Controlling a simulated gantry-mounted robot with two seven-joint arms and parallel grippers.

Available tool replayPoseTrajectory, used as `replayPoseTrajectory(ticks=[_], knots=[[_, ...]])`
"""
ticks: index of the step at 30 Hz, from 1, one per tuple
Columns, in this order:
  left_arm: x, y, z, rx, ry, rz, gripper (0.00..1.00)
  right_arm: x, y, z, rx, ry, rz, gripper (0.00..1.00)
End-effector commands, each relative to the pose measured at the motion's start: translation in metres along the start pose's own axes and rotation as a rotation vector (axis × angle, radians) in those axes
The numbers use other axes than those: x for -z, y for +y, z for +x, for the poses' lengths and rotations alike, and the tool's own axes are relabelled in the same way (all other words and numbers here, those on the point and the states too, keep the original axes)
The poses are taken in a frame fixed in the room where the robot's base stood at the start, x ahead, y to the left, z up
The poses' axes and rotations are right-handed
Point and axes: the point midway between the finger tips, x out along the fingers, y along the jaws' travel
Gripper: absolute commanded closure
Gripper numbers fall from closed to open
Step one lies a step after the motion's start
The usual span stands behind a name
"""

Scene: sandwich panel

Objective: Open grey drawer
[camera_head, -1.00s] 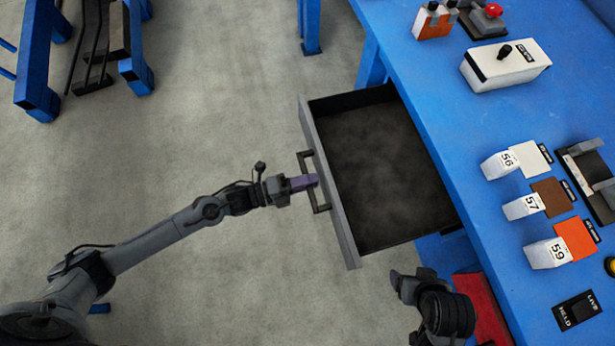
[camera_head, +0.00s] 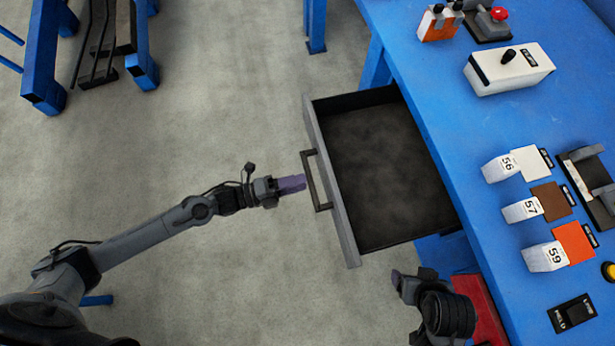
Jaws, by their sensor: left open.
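The grey drawer (camera_head: 335,196) is pulled well out of the blue bench, and its dark inside looks empty. Its dark bar handle (camera_head: 316,180) is on the front panel, facing left. My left gripper (camera_head: 300,183), with purple fingers, is open just left of the handle and appears clear of it. My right gripper (camera_head: 402,283) is at the lower middle, below the drawer; its fingers are too dark and small to read.
The blue bench (camera_head: 440,85) bears a white box with a black knob (camera_head: 508,68), several numbered white blocks with coloured plates, and a switch plate (camera_head: 573,313). A red part (camera_head: 480,305) is beside my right arm.

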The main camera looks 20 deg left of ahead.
Motion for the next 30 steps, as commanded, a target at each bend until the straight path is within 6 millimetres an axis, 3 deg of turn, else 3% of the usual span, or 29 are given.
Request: replayPoseTrajectory(ticks=[6, 12, 30], knots=[[0.0, -0.002, -0.038, -0.003, 0.001, 0.0, 0.57, 0.004, 0.0, -0.011, 0.003, 0.001, 0.003, 0.23], [0.0, -0.001, -0.06, -0.002, 0.0, 0.0, 0.57, 0.005, -0.001, -0.016, 0.006, 0.001, 0.007, 0.23], [0.001, -0.001, -0.067, 0.0, 0.001, -0.001, 0.57, 0.006, -0.001, -0.017, 0.006, 0.002, 0.007, 0.23]])
